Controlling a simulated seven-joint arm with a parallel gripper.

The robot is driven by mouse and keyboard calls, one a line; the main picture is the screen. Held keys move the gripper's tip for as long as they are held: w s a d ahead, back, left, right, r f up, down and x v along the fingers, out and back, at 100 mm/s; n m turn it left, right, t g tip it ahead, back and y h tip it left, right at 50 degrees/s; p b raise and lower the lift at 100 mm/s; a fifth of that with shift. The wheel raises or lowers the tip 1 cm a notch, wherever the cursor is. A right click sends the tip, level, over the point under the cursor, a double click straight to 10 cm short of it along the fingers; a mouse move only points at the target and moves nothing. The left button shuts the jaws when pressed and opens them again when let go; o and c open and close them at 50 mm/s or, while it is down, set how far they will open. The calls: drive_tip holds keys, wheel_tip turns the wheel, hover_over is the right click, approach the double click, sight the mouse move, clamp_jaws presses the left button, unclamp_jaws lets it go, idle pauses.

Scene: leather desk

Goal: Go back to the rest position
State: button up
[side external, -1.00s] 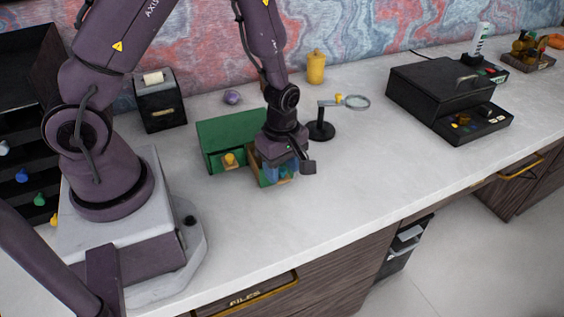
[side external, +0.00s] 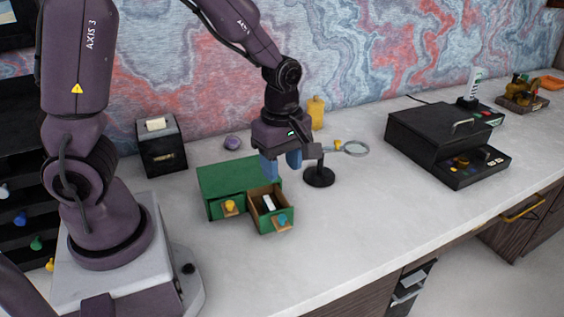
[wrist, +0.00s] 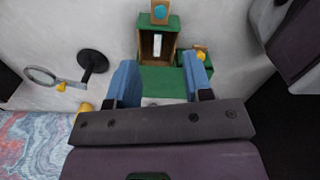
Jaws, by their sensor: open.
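My gripper (side external: 281,163) is raised above the back right part of the green drawer box, with its blue fingers apart and nothing between them. It also shows in the wrist view (wrist: 162,82), open. The green box (side external: 222,180) stands on the desk. Its right drawer (side external: 268,210), with a blue knob, is pulled out and holds a small white object (side external: 268,203). That white object also shows in the wrist view (wrist: 157,46). Its left drawer, with a yellow knob (side external: 230,206), looks shut or nearly so.
A magnifier on a black stand (side external: 319,177) is close on the right of my gripper, with a yellow bottle (side external: 316,112) behind. A black box (side external: 161,146) and a purple lump (side external: 232,143) stand at the back. A black case (side external: 440,135) is further right. The front desk is clear.

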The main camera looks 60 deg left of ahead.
drive_tip(key=s+d+r+m+t, duration=0.1)
drive_tip(key=s+r+m+t, duration=0.1)
drive_tip(key=s+r+m, duration=0.3)
drive_tip(key=s+d+r+m+t, duration=0.1)
drive_tip(key=s+r+m+t, duration=0.2)
drive_tip(key=s+r+m, duration=0.3)
wheel_tip(320, 180, up, 5)
drive_tip(key=m, duration=0.9)
drive_tip(key=shift+d+t, duration=0.15)
drive_tip(key=shift+t, duration=0.15)
